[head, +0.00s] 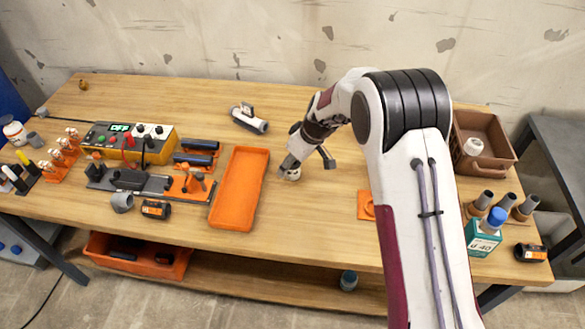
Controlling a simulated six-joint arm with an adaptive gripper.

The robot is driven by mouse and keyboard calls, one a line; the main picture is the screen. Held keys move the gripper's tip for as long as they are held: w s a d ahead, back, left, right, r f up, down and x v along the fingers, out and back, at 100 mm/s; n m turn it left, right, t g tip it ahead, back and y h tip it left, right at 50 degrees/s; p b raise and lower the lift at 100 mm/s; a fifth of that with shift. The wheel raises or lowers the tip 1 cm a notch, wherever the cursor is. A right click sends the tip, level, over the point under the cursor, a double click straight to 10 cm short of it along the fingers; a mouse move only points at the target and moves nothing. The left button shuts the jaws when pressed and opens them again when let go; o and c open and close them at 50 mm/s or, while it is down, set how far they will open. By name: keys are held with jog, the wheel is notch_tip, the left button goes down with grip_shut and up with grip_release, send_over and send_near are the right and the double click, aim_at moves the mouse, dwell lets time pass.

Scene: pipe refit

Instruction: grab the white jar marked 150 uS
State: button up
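A white jar (473,146) sits in the brown bin at the right. Another white jar (14,130) with a reddish mark stands at the far left edge of the table. I cannot read a 150 uS marking on either one. My gripper (290,171) points down over the middle of the table, just right of the orange tray and well apart from both jars. A small pale and dark shape shows at its fingertips. I cannot tell whether that is part of the gripper or a thing, nor whether the fingers are open.
An orange tray (239,188) lies empty left of my gripper. The brown bin (509,158) stands at the right, behind grey pipe pieces and a blue-capped bottle (485,232). A yellow meter box (130,142) and tools crowd the left. A white-grey fitting (249,119) lies behind the tray.

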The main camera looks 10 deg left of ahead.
jog(key=shift+w+a+f, duration=0.1)
jog(key=shift+a+f, duration=0.1)
jog(key=shift+f, duration=0.4)
jog(key=c, duration=1.2)
